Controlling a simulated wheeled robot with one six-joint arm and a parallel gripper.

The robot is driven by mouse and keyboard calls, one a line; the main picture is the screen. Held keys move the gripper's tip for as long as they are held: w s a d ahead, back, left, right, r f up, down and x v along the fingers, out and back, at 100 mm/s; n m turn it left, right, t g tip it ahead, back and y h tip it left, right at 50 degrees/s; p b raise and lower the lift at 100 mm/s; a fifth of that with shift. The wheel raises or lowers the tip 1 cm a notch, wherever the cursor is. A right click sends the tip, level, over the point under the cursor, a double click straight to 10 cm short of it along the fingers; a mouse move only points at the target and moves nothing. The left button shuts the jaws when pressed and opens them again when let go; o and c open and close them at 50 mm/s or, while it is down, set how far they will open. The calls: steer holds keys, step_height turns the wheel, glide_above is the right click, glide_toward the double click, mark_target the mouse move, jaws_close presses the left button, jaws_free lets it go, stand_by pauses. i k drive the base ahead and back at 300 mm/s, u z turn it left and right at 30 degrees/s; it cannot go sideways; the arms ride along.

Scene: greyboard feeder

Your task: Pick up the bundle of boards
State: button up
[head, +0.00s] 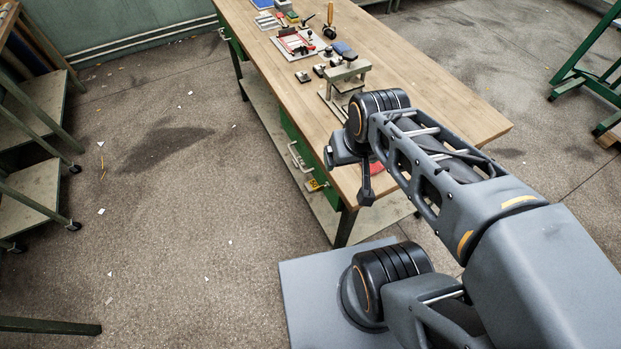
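I cannot make out a bundle of boards for certain in the head view. My gripper (350,178) is at the end of my arm, over the near edge of the wooden workbench (440,105). It is dark and small here, partly covered by my own wrist, and its finger opening is not clear. I see no board in or under it.
Tools, a small press (346,76) and a red-framed fixture (296,43) stand on the workbench. Green-framed shelving on casters (35,190) stands at the left. A green metal frame (590,75) is at the right. The floor between shelving and bench is open, with scattered paper scraps.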

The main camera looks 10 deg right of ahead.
mark_target(300, 160)
steer(key=z, duration=0.05)
steer(key=k, duration=0.4)
steer(key=u, duration=1.4)
steer(key=i, duration=1.5)
steer(key=z, duration=0.15)
